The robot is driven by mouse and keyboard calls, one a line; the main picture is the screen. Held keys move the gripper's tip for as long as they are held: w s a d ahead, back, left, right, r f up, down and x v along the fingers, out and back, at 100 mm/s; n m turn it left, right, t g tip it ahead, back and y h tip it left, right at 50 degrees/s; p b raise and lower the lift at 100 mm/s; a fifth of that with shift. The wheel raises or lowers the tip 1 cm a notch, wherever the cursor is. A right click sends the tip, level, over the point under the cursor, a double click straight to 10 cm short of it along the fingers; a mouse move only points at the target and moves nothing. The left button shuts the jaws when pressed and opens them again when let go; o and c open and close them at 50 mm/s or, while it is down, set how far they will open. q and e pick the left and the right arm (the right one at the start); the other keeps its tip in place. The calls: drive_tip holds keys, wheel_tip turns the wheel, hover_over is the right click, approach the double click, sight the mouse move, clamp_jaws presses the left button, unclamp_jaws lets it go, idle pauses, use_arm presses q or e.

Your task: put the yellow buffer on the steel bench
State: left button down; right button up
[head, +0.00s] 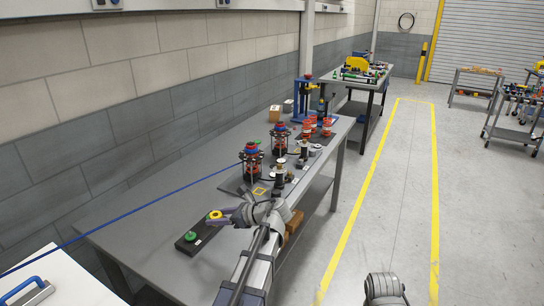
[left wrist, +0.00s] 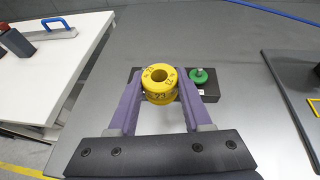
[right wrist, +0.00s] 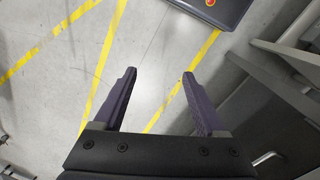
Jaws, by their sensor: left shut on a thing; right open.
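The yellow buffer (left wrist: 160,88) is a thick ring with dark markings and a hole in its top. My left gripper (left wrist: 158,80) is shut on it, with one finger on each side; the buffer (head: 215,215) also shows at the gripper's tip in the head view. It is over or beside a black block (left wrist: 210,90) with a green knob (left wrist: 198,76); I cannot tell if they touch. The steel bench (head: 140,215) is the long grey table under them. My right gripper (right wrist: 159,73) is open and empty above the concrete floor.
Two red-and-black assemblies (head: 252,163) and orange parts stand farther along the bench. A dark plate with a yellow square outline (head: 258,190) lies nearby. A white table with a blue-handled tool (head: 28,290) is at lower left. Bare bench lies left of the black block.

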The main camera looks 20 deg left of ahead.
drive_tip(key=shift+o, duration=1.4)
drive_tip(key=shift+f, duration=0.15)
drive_tip(key=shift+o, duration=0.4)
drive_tip(key=shift+f+b, duration=0.2)
drive_tip(key=shift+b, duration=0.1)
use_arm(q)
drive_tip(key=w+d+m+t+h, duration=0.2)
drive_tip(key=w+m+t+h, duration=0.1)
drive_tip(key=w+m+t, duration=0.9)
drive_tip(key=f+n+b, duration=0.1)
drive_tip(key=f+b, duration=0.2)
drive_tip(key=w+f+n+g+b, duration=0.1)
drive_tip(key=f+b, duration=0.3)
drive_tip(key=f+n+g+b, duration=0.1)
drive_tip(key=f+b, duration=0.2)
drive_tip(key=shift+w+d+f, duration=0.2)
drive_tip(key=shift+w+f, duration=0.15)
drive_tip(key=shift+f, duration=0.05)
drive_tip(key=shift+r, duration=0.1)
use_arm(e)
wheel_tip(320, 180, down, 10)
drive_tip(key=shift+f, duration=0.1)
